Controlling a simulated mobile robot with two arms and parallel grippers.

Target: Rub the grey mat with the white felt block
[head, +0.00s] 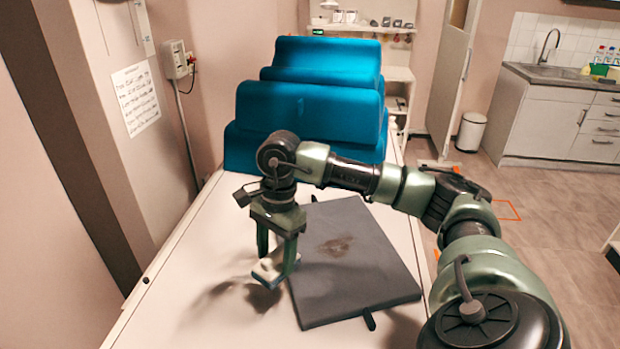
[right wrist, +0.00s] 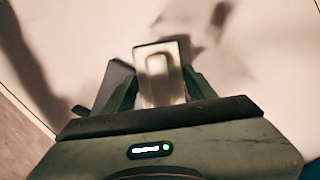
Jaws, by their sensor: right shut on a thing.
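The grey mat (head: 365,285) lies flat on the white table, with a dark brown smudge (head: 335,246) near its middle. My right gripper (head: 276,266) is shut on the white felt block (head: 268,275) and holds it just left of the mat, seemingly a little above the table. In the right wrist view, the white block (right wrist: 162,75) sits between the two fingers (right wrist: 160,90), over the pale table top. The block's underside is hidden. My left gripper is in neither view.
Blue cushions (head: 308,112) stand at the far end of the white table (head: 200,300). A wall with a small box and a paper sheet (head: 135,98) runs along the left. A sink cabinet (head: 560,115) and white bin (head: 471,132) stand at the back right. The table left of the mat is clear.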

